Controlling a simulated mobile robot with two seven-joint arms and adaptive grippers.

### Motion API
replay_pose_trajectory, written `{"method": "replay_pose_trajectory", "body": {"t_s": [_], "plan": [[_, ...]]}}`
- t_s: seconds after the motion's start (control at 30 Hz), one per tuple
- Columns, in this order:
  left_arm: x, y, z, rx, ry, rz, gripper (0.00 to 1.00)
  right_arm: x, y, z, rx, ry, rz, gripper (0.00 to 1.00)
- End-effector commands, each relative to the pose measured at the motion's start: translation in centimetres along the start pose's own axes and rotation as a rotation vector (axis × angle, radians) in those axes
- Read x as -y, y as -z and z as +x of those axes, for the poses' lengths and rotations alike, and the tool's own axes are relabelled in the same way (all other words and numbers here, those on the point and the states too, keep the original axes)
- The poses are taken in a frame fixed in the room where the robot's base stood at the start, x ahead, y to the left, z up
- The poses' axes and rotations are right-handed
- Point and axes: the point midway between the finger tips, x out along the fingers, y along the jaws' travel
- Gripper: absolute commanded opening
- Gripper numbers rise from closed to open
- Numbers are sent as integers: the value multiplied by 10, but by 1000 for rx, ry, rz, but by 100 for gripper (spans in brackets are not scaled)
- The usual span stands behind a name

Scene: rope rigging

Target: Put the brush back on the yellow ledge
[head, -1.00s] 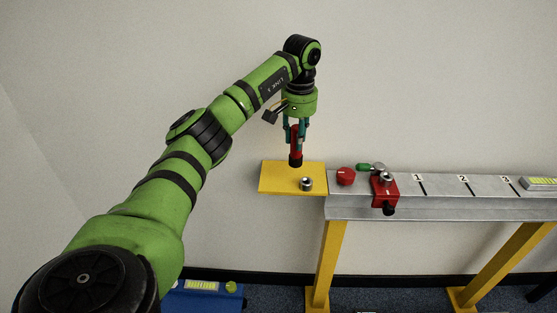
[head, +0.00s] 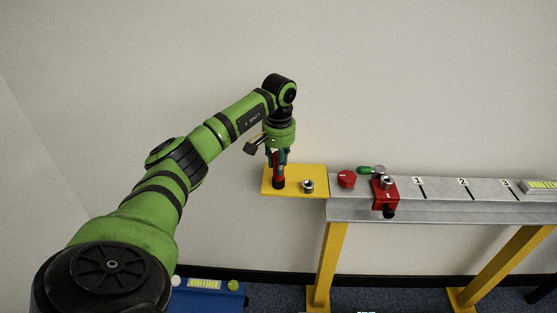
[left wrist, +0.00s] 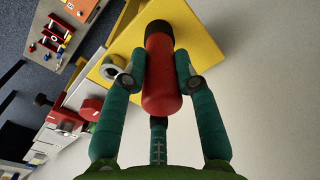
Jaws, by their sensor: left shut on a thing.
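The brush (head: 278,170) has a red handle and a black lower end. My left gripper (head: 277,154) is shut on its handle and holds it upright over the left part of the yellow ledge (head: 312,173). The black end appears at or very close to the ledge surface; I cannot tell whether it touches. My right gripper is not in view.
A metal ring or nut (head: 307,187) stands on the ledge right of the brush. A red knob (head: 346,179), a green-handled part (head: 371,169) and a red clamp (head: 384,192) sit on the grey beam (head: 440,188). A blue box (head: 207,297) is on the floor below.

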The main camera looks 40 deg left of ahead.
Motion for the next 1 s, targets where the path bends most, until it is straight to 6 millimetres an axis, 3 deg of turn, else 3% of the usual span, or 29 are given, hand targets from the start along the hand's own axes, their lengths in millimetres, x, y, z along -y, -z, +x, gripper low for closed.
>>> {"method": "replay_pose_trajectory", "body": {"t_s": [0.03, 0.07, 0.1, 0.57, 1.0], "plan": [[0, 0, 2, 0, 0, -1, 0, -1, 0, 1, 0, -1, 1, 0], [0, 0, 2, 0, 0, -1, 38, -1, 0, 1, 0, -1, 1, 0], [0, 0, 1, 0, 0, -1, 54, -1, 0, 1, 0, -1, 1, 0], [0, 1, -8, -2, -1, -1, 54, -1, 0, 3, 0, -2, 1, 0], [0, 1, -95, -4, -1, -2, 54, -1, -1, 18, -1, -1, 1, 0]]}}
